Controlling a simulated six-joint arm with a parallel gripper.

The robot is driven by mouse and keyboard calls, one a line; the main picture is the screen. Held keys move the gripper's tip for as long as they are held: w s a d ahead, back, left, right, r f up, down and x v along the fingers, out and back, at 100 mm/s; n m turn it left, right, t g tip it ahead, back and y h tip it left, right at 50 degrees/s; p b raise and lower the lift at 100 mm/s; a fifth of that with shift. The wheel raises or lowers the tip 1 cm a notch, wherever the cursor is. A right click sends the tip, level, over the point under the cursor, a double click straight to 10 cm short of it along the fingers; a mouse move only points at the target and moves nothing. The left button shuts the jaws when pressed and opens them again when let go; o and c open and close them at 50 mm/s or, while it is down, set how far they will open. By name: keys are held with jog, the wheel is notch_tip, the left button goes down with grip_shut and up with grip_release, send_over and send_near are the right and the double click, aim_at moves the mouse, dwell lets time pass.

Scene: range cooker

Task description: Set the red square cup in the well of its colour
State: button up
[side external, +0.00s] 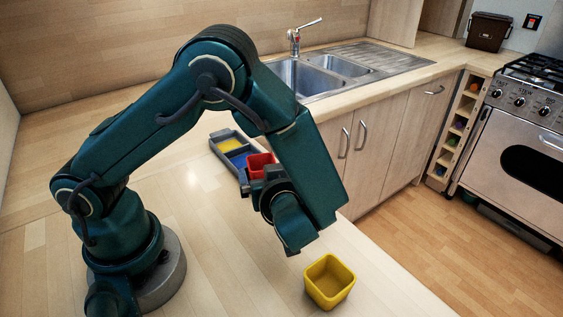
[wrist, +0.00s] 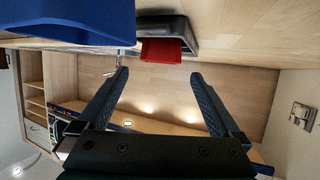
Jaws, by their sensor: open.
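The red square cup (side external: 260,163) stands at the near end of the grey tray (side external: 226,134), apparently in its end well. The cup hides that well's floor, so I cannot tell its colour or how fully the cup is seated. The tray's other wells have a yellow floor (side external: 230,145) and a blue floor (side external: 240,159). In the inverted wrist view, the red cup (wrist: 165,51) sticks out above the tray (wrist: 179,22). My gripper (wrist: 159,77) is open and empty, facing the cup, with the fingers apart from it.
A yellow square cup (side external: 329,282) stands on the counter near its front edge. A large blue object (wrist: 65,20), likely a cup, is close in the wrist view; my arm seems to hide it from the side. The sink (side external: 300,78) lies behind. The counter's left part is clear.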

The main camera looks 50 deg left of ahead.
jog(key=v, duration=0.4)
jog(key=shift+r, duration=0.1)
jog(key=s+d+r+m+h, duration=0.2)
jog(key=s+r+m+h, duration=0.6)
jog(key=m+h, duration=0.4)
jog(key=shift+s+r+m+h, duration=0.35)
jog(key=shift+s+m, duration=0.15)
jog(key=shift+m, duration=0.3)
